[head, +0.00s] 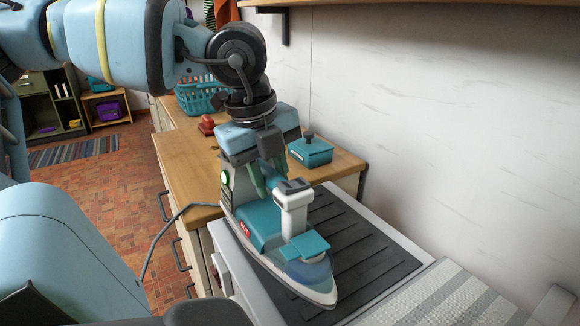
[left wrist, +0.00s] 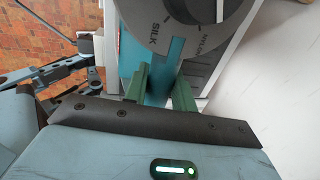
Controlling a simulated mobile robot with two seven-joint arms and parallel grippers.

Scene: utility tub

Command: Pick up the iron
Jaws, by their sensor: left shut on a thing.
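The iron (head: 262,225) is teal and white with a grey-white soleplate, in the middle of the head view at the left edge of a dark ribbed mat. My left gripper (head: 262,182) comes down from above, its green fingers shut on a teal part of the iron. In the left wrist view the fingers (left wrist: 163,90) sit on both sides of a teal strip, below the iron's grey dial (left wrist: 180,20) marked SILK and NYLON. I cannot tell whether the soleplate touches the surface below. My right gripper is not in view.
The dark ribbed mat (head: 365,243) lies right of the iron. A wooden counter (head: 190,165) behind holds a teal lidded box (head: 310,152), a red item (head: 207,125) and a teal basket (head: 198,97). A white wall (head: 440,100) bounds the right; a striped cloth (head: 440,298) lies in front.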

